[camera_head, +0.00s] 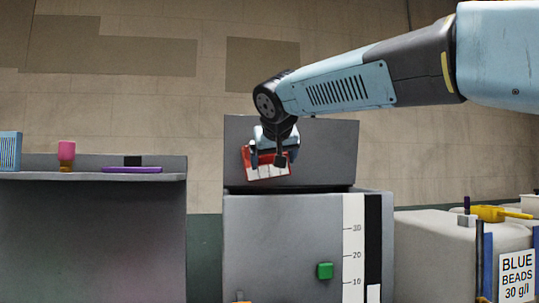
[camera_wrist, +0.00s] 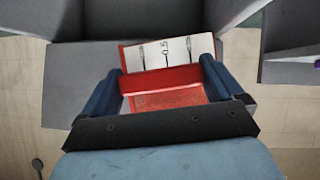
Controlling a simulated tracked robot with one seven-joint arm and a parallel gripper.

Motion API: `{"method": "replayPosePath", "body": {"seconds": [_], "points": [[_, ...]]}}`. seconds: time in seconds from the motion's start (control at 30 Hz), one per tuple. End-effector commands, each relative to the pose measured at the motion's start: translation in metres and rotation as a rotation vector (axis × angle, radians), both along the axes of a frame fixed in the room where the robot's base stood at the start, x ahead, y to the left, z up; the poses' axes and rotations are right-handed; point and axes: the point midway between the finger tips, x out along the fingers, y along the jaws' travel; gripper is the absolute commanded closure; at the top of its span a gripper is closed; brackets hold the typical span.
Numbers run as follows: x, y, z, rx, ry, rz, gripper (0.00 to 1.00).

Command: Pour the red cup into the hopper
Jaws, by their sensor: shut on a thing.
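The red cup (camera_head: 249,166) has a white scale strip on one face. My gripper (camera_head: 268,158) is shut on it and holds it above the grey hopper (camera_head: 275,240), in front of its raised back panel (camera_head: 300,155). The cup looks tilted in the head view. In the wrist view the red cup (camera_wrist: 160,77) sits between the two dark blue fingers of my gripper (camera_wrist: 160,70). A speckled red surface shows there; I cannot tell whether it is contents or cup wall. The hopper's inside is hidden in the head view.
A green button (camera_head: 325,271) and a level scale (camera_head: 353,240) are on the hopper's front. A grey shelf (camera_head: 90,177) at left holds a pink-topped item (camera_head: 66,152) and a purple tray (camera_head: 132,170). A bin labelled blue beads (camera_head: 517,275) with a yellow scoop (camera_head: 490,213) is at right.

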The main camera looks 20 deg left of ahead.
Motion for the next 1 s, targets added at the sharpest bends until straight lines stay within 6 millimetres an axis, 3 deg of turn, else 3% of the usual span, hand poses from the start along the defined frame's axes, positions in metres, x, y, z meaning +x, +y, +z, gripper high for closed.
{"method": "replayPosePath", "body": {"seconds": [0.27, 0.6, 1.0], "points": [[0.005, -0.011, -0.006, 0.192, 0.091, -0.003, 0.39], [0.01, -0.022, 0.002, 0.408, 0.194, -0.002, 0.39], [0.014, -0.029, 0.006, 0.538, 0.257, 0.0, 0.39]]}}
